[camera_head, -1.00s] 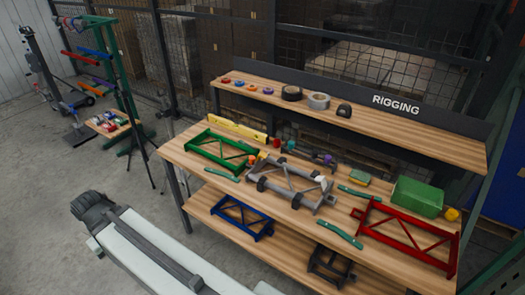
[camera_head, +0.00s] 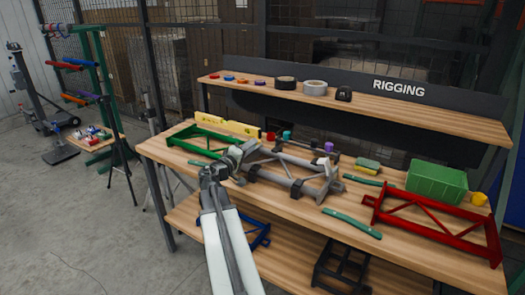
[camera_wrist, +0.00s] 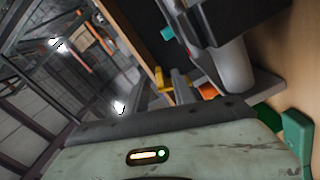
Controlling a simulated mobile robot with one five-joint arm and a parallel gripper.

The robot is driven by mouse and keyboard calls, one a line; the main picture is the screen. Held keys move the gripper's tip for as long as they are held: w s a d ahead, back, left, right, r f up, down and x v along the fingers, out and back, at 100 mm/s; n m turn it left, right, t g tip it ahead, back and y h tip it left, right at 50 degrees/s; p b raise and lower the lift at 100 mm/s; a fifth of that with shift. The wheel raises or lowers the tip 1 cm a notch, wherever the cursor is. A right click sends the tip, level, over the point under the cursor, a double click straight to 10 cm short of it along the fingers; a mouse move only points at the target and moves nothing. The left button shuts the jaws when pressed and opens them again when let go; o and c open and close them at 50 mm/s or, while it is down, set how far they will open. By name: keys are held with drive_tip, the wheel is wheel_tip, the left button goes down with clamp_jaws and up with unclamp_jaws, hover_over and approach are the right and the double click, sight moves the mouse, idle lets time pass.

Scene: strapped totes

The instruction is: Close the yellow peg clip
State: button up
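A small yellow piece (camera_wrist: 162,80) shows in the wrist view, beyond the edge of my gripper housing; it may be the yellow peg clip, but I cannot tell whether it is open. An orange piece (camera_wrist: 209,92) is right of it. In the head view my gripper (camera_head: 240,155) is over the bench, between the green frame (camera_head: 200,141) and the left end of the grey tube frame (camera_head: 285,180). It covers the spot where small orange and yellow pieces showed earlier, so I cannot pick out the clip there. My fingertips are unclear, so the opening cannot be read.
The grey frame's tube (camera_wrist: 232,66) is close at the wrist view's upper right. A yellow level (camera_head: 228,127) lies behind the green frame. A red frame (camera_head: 435,220), a green bin (camera_head: 436,183) and green straps (camera_head: 352,224) lie right. A shelf (camera_head: 350,107) runs along the back.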

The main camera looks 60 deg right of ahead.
drive_tip(key=shift+d+r, duration=0.15)
drive_tip(key=shift+d, duration=0.05)
drive_tip(key=d, duration=0.7)
drive_tip(key=shift+d, duration=0.2)
